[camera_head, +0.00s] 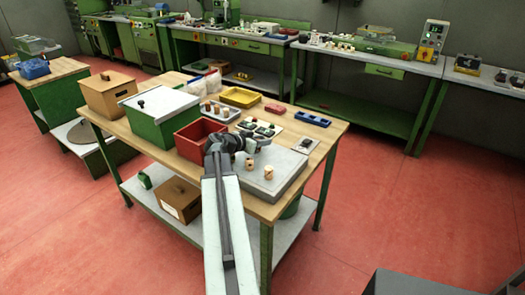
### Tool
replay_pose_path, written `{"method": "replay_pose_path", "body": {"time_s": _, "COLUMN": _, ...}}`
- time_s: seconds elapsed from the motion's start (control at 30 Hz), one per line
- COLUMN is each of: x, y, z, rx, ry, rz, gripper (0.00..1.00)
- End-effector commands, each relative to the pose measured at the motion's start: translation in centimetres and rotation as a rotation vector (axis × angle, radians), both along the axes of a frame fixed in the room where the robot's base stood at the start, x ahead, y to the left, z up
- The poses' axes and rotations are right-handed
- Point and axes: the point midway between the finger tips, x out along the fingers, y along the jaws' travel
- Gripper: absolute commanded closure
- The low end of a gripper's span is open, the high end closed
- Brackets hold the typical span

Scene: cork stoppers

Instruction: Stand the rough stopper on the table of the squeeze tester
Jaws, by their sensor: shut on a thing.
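My gripper (250,145) is at the end of my arm, over the far left part of a grey slab (288,178) on the wooden table. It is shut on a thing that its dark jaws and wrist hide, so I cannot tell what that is. Two small pale tan stoppers show near it: one (249,164) just below the jaws and one (268,173) farther right on the slab. Which stopper is rough is too small to tell. I cannot clearly make out the squeeze tester.
Benches line the back wall.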

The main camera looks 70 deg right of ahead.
Motion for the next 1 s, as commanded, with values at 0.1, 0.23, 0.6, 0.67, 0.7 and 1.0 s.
{"method": "replay_pose_path", "body": {"time_s": 0.1, "x": 0.0, "y": 0.0, "z": -1.6, "rx": 0.000, "ry": 0.000, "rz": 0.000, "gripper": 1.00}}
{"method": "replay_pose_path", "body": {"time_s": 0.23, "x": 0.0, "y": 0.0, "z": -1.2, "rx": 0.000, "ry": 0.000, "rz": -0.001, "gripper": 1.00}}
{"method": "replay_pose_path", "body": {"time_s": 0.6, "x": -0.1, "y": 0.0, "z": -1.5, "rx": 0.000, "ry": 0.000, "rz": -0.001, "gripper": 0.52}}
{"method": "replay_pose_path", "body": {"time_s": 0.67, "x": -0.1, "y": 0.0, "z": -1.5, "rx": 0.000, "ry": 0.000, "rz": -0.001, "gripper": 0.52}}
{"method": "replay_pose_path", "body": {"time_s": 0.7, "x": -0.1, "y": 0.0, "z": -1.5, "rx": 0.000, "ry": 0.000, "rz": -0.002, "gripper": 0.52}}
{"method": "replay_pose_path", "body": {"time_s": 1.0, "x": 0.7, "y": 2.0, "z": 0.1, "rx": 0.000, "ry": 0.000, "rz": 0.001, "gripper": 0.52}}
